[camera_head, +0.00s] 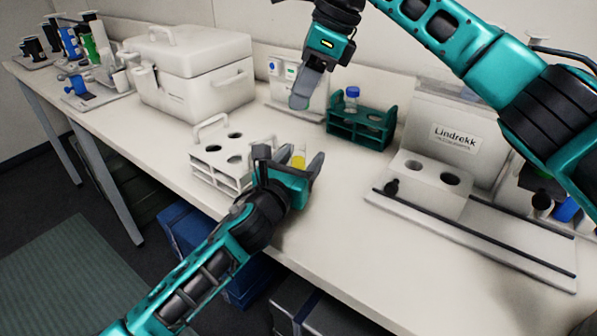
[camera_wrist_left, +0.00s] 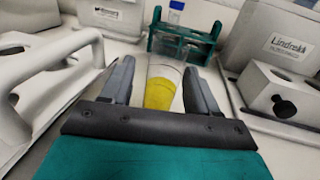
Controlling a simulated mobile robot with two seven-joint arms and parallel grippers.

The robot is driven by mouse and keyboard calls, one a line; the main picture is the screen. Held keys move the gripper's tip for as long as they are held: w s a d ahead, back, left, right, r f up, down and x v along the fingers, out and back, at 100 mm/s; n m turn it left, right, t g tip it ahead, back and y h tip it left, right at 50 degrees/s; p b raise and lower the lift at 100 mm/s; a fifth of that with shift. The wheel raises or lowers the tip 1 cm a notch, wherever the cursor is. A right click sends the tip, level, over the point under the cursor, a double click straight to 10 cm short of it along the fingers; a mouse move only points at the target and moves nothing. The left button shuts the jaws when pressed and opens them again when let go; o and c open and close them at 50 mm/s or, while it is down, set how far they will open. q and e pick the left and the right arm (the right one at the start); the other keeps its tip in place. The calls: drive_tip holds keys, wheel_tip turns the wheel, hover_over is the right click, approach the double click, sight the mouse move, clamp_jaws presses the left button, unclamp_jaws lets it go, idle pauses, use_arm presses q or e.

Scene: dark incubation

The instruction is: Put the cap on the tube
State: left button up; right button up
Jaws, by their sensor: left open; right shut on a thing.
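A clear tube with yellow contents (camera_head: 299,161) stands roughly upright in front of the white rack's right side. It also shows in the left wrist view (camera_wrist_left: 160,92), between the fingers with a gap on each side. My left gripper (camera_head: 290,156) is open around it; I cannot tell what the tube rests on. My right gripper (camera_head: 301,98) is above the bench, pointing down, left of the green rack. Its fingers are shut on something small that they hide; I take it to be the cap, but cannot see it.
A white rack with holes (camera_head: 215,172) stands left of my left gripper. A green rack (camera_head: 375,130) holds a blue-capped tube (camera_head: 351,98). A white block (camera_head: 430,195) is on the right, a large white box (camera_head: 190,90) at the back left. The bench front (camera_head: 350,260) is clear.

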use_arm(q)
drive_tip(key=shift+w+d, duration=0.15)
drive_tip(key=shift+w, duration=0.15)
clamp_jaws()
idle(0.5)
